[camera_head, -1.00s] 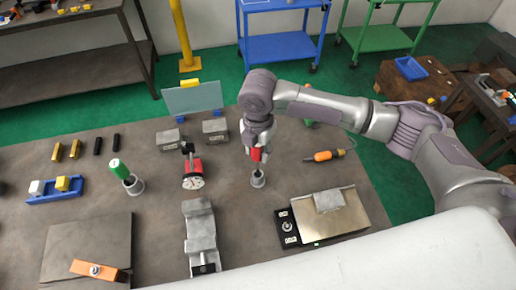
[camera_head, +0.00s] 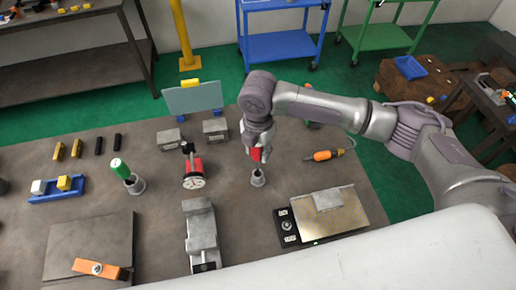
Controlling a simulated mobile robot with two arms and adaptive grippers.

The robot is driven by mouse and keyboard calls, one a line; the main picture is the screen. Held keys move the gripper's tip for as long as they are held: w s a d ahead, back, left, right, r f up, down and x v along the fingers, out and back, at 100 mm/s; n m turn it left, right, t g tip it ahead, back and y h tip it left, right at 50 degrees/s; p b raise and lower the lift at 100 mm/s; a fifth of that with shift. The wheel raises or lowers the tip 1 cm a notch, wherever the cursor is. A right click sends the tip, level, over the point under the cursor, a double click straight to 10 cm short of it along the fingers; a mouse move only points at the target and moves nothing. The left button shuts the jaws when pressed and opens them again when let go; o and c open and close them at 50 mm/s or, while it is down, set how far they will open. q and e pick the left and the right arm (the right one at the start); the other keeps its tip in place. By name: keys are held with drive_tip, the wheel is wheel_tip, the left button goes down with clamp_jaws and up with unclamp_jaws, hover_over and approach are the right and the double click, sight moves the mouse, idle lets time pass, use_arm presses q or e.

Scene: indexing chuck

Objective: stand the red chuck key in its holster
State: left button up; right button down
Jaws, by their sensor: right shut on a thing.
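The red chuck key (camera_head: 256,155) is upright in my right gripper (camera_head: 257,150), which is shut on its red handle. A small grey cup-like holster (camera_head: 258,179) stands on the bench directly below the key. The key's lower end meets the holster's mouth in the picture; I cannot tell how far it is inside. The fingers partly cover the handle. My left gripper is not in view.
An orange-handled tool (camera_head: 322,155) lies to the right.

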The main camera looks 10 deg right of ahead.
sight(258, 166)
drive_tip(key=shift+p, duration=0.4)
drive_tip(key=shift+p, duration=0.4)
idle(0.5)
drive_tip(key=shift+f+b, duration=1.2)
drive_tip(key=shift+f, duration=1.7)
drive_tip(key=c, duration=0.6)
unclamp_jaws()
wheel_tip(258, 166, up, 12)
